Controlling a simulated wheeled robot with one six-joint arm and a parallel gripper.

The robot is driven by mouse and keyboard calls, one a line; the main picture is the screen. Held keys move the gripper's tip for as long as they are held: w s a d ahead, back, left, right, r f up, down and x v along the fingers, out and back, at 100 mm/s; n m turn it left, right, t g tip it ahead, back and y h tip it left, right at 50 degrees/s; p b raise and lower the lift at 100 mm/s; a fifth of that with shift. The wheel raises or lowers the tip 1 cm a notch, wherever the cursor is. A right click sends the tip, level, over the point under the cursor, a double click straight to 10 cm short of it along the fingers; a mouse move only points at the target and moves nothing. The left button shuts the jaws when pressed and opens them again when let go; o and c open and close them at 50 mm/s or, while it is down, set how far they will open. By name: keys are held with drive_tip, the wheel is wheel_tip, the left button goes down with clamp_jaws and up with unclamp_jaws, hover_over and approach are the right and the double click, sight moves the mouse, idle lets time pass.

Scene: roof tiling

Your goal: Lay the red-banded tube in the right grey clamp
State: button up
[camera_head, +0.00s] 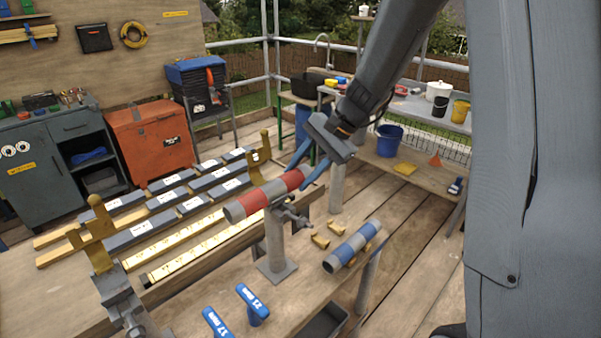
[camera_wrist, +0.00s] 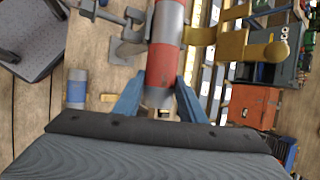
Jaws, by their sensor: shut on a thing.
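The red-banded tube (camera_head: 258,198) is grey with red bands. My gripper (camera_head: 307,173) is shut on its far right end in the head view. In the wrist view the tube (camera_wrist: 168,25) runs away from between my two blue fingers (camera_wrist: 160,100), with a red band near them. The tube slants across the top of a grey post with a grey clamp (camera_head: 289,217), the right one. The clamp also shows left of the tube in the wrist view (camera_wrist: 130,42). The tube hides part of it, and I cannot tell whether they touch. Another grey clamp (camera_head: 122,300) stands at lower left.
Yellow brackets (camera_head: 97,238) stand near the battens and dark tiles. A blue bucket (camera_head: 389,140) is behind.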

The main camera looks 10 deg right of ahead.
drive_tip(key=o, duration=1.5)
drive_tip(key=shift+c, duration=0.2)
drive_tip(key=w+b+v, duration=0.1)
drive_tip(key=b+v, duration=0.1)
drive_tip(key=v, duration=0.5)
drive_tip(key=s+d+f+n+h, duration=0.1)
drive_tip(key=s+f+n+h, duration=0.2)
drive_tip(key=s, duration=0.6)
drive_tip(key=s+d+f+n+h, duration=0.2)
drive_tip(key=s+f+n+h, duration=0.1)
drive_tip(key=s+f+n, duration=0.4)
drive_tip(key=s+f, duration=0.2)
drive_tip(key=s, duration=0.1)
drive_tip(key=shift+s+h+b, duration=0.3)
drive_tip(key=shift+s+h, duration=0.05)
drive_tip(key=shift+h, duration=0.05)
